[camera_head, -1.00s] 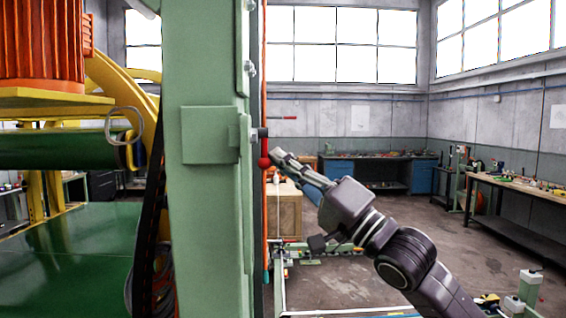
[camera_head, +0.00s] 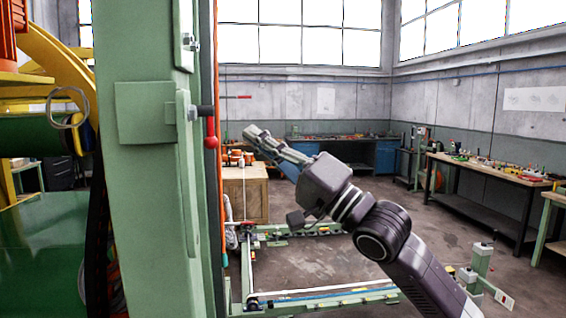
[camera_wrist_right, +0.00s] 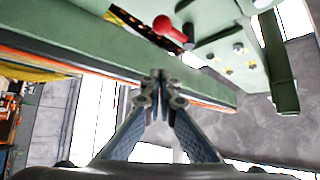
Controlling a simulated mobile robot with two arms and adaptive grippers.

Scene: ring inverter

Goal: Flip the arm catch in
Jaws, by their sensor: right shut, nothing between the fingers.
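The arm catch appears to be the small lever with a red ball knob (camera_head: 211,142) on the right edge of the green post (camera_head: 150,215). A dark pin (camera_head: 203,110) sits just above the knob. In the right wrist view the red knob (camera_wrist_right: 163,25) shows at the top, above and beyond the fingertips, on the green frame. My right gripper (camera_head: 250,132) is shut and empty, its fingertips to the right of the knob and apart from it. In the wrist view the fingertips (camera_wrist_right: 160,78) are together. My left gripper is not in view.
A thin orange-red strip (camera_head: 220,200) runs down the post's edge. Yellow and green machine parts (camera_head: 40,150) fill the left. A low green floor frame (camera_head: 320,300) lies below my right arm. Workbenches (camera_head: 480,170) line the walls, with open floor between.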

